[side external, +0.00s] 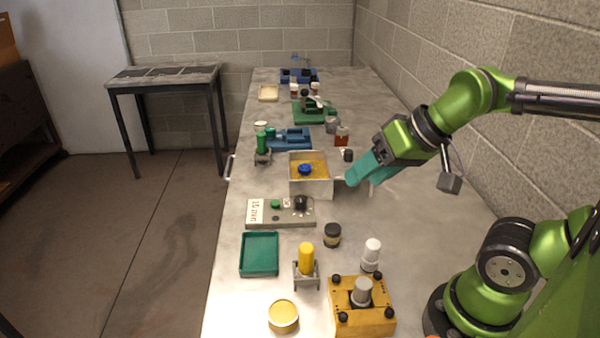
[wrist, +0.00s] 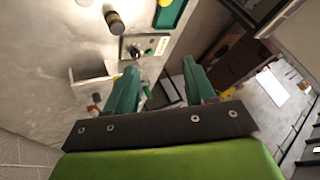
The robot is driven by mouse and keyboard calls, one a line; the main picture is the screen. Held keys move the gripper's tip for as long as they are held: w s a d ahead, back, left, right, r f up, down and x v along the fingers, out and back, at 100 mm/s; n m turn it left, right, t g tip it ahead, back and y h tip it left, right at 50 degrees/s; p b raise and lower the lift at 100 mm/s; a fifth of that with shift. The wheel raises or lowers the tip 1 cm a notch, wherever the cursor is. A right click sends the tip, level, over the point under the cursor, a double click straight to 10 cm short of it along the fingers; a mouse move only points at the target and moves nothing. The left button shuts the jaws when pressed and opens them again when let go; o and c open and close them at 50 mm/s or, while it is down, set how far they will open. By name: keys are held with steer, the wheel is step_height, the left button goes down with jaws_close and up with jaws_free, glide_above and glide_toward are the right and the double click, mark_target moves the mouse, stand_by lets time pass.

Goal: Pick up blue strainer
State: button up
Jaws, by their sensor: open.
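A small round blue piece, seemingly the blue strainer (side external: 305,169), sits in an open pale box (side external: 312,188) with a yellowish inside, in the middle of the long table in the side view. My gripper (side external: 358,172) has teal fingers and is to the right of the box, above the table and apart from the blue piece. In the wrist view my gripper (wrist: 160,82) has its fingers spread with nothing between them. I cannot make out the blue piece in the wrist view.
A grey control panel (side external: 280,212), a dark jar (side external: 332,235) and a teal tray (side external: 259,254) stand nearer the camera. Blue (side external: 290,139) and green (side external: 314,112) fixtures stand beyond the box. A brick wall (side external: 480,130) runs along the right.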

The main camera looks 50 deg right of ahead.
steer(key=shift+c, duration=0.7)
